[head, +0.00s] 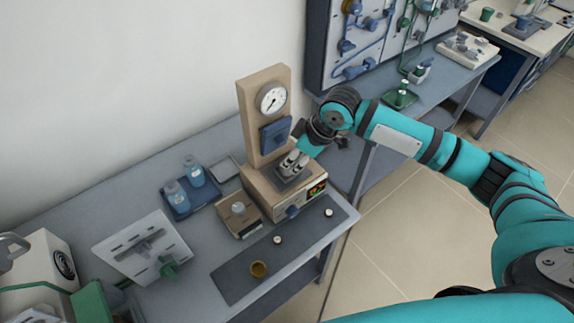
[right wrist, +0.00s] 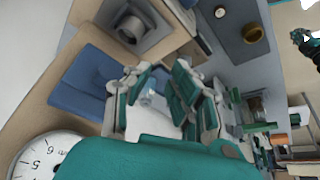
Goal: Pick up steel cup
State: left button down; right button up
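My left gripper is not in view.
The gauge column and blue block (head: 276,134) stand close behind my right gripper. A blue tray (head: 178,213) with two bottles is at left.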

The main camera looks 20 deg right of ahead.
jog(key=w+d+r, duration=0.1)
jog(key=d+r, duration=0.4)
jog(key=r, duration=0.1)
jog(key=p, duration=0.3)
send_near(282, 172)
jog(key=x, duration=0.7)
jog(key=shift+w+d+p, duration=0.15)
jog(key=shift+w+p, duration=0.1)
jog(key=shift+p, duration=0.1)
jog(key=shift+s, duration=0.1)
grip_shut()
